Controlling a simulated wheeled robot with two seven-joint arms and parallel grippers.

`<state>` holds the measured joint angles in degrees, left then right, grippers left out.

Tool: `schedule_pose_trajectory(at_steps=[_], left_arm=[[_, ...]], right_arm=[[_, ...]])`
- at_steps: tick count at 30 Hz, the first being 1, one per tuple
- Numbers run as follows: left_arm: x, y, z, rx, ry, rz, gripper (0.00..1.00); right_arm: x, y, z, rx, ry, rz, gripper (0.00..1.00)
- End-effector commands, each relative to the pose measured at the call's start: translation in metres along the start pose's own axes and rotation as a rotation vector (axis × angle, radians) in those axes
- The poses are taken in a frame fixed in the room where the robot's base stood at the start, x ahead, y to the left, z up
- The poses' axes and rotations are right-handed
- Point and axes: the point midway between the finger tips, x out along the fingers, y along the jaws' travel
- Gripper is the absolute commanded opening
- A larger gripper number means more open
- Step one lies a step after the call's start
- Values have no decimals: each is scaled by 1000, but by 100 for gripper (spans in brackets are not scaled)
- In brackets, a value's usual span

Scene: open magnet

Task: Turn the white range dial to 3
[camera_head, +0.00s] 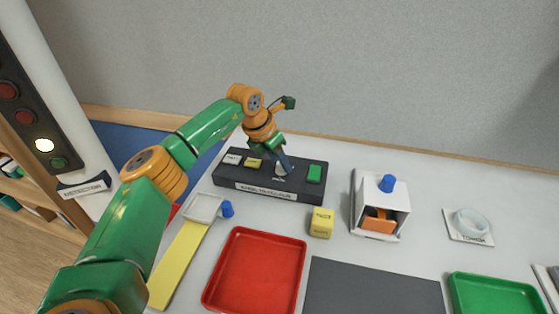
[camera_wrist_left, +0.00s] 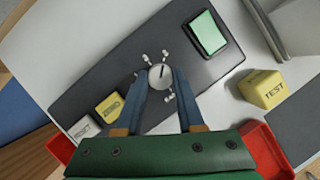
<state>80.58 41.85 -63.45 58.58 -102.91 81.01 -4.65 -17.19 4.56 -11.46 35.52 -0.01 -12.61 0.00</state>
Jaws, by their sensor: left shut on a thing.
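The white range dial (camera_wrist_left: 160,76) sits on the dark control panel (camera_wrist_left: 75,100), with a dark pointer line and small white marks around it. The marks are too small to read. My left gripper (camera_wrist_left: 160,82) has its two blue fingers on either side of the dial, shut on it. In the head view the dial (camera_head: 280,171) is partly hidden by my left gripper (camera_head: 281,164), which reaches down onto the panel (camera_head: 230,182). My right gripper is not in view.
The panel also carries a green button (camera_head: 314,174), a yellow key (camera_head: 254,163) and a white key (camera_head: 233,159). A yellow TEST cube (camera_head: 321,223), a red tray (camera_head: 238,299) and a white box with a blue knob (camera_head: 387,184) stand nearby.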

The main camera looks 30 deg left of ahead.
Motion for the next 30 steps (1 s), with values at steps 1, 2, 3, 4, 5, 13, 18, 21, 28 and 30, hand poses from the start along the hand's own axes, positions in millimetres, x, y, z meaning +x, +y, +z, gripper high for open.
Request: schedule_pose_trajectory(at_steps=[1,2,3,4,5,13,18,21,28,30], left_arm=[[-1,0,1,1,-5,0,43],[-1,0,1,1,-5,0,51],[-1,0,1,1,-4,0,62],[0,0,1,1,-4,0,67],[0,0,1,1,-3,0,67],[-2,0,0,1,-2,0,67],[-33,0,1,1,-6,1,67],[-54,0,1,1,-5,2,67],[-71,0,1,1,-1,-1,67],[-71,0,1,1,0,-1,67]], right_arm=[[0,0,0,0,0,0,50],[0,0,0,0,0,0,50],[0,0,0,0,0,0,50],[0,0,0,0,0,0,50],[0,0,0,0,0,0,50],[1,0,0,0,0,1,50],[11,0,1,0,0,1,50],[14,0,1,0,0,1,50],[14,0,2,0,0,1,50],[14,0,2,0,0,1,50]])
